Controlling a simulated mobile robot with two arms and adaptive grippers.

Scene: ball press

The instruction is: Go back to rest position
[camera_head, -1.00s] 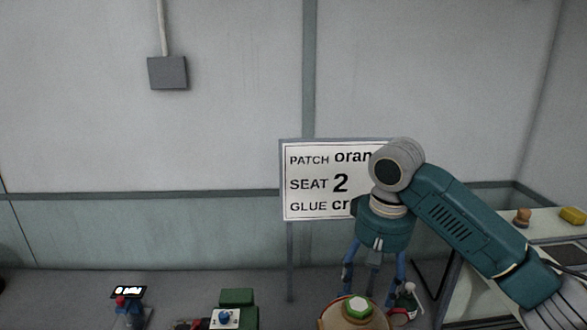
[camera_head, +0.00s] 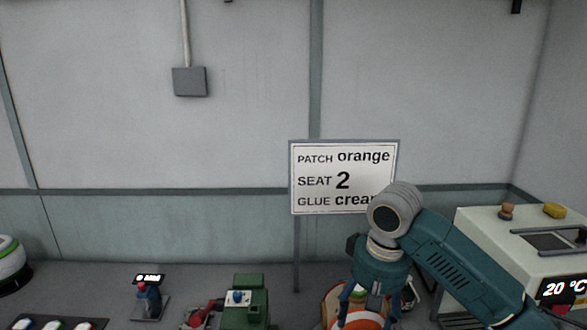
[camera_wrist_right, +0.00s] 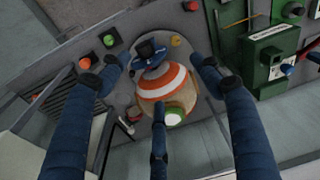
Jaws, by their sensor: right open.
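My right gripper (camera_head: 368,292) hangs fingers-down at the lower right of the head view, partly hiding the ball behind it. The ball (camera_head: 358,321) shows orange and white bands there. In the right wrist view the ball (camera_wrist_right: 166,84) is tan with orange and white bands and a green-topped white cap. My right gripper's (camera_wrist_right: 160,90) three blue fingers are spread wide, with no grip on the ball visible. They overlap the ball in that view; I cannot tell the exact gap. My left gripper is not in view.
A sign (camera_head: 343,177) reads patch orange, seat 2, glue cream, partly covered by my arm. A pale cabinet (camera_head: 480,225) reading 20 °C stands at the right.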

